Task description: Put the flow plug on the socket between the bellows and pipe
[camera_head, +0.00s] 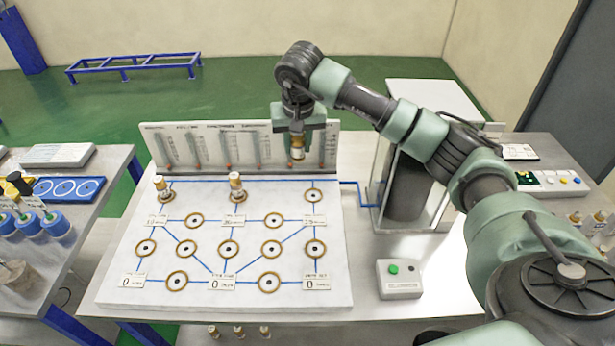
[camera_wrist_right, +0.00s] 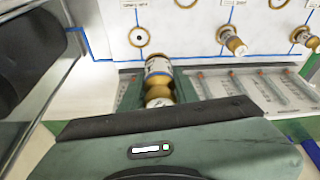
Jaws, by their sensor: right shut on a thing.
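My right gripper (camera_head: 297,143) is shut on a brass-and-white flow plug (camera_head: 297,152). It holds the plug in front of the gauge panel, above the back right of the white board (camera_head: 205,265). The plug also shows in the right wrist view (camera_wrist_right: 158,70). The empty back-right socket (camera_head: 313,196), a brass ring with a dark centre, lies below the plug and apart from it; it also shows in the right wrist view (camera_wrist_right: 139,37). The dark bellows (camera_head: 408,190) stands in a clear case right of the board. A blue pipe line (camera_head: 352,183) runs from the board to it. My left gripper is not in view.
Two other plugs stand in back-row sockets, at the left (camera_head: 161,188) and middle (camera_head: 236,187). The upright gauge panel (camera_head: 185,150) borders the board's back. A box with a green button (camera_head: 398,279) sits to the right. Several front sockets are empty.

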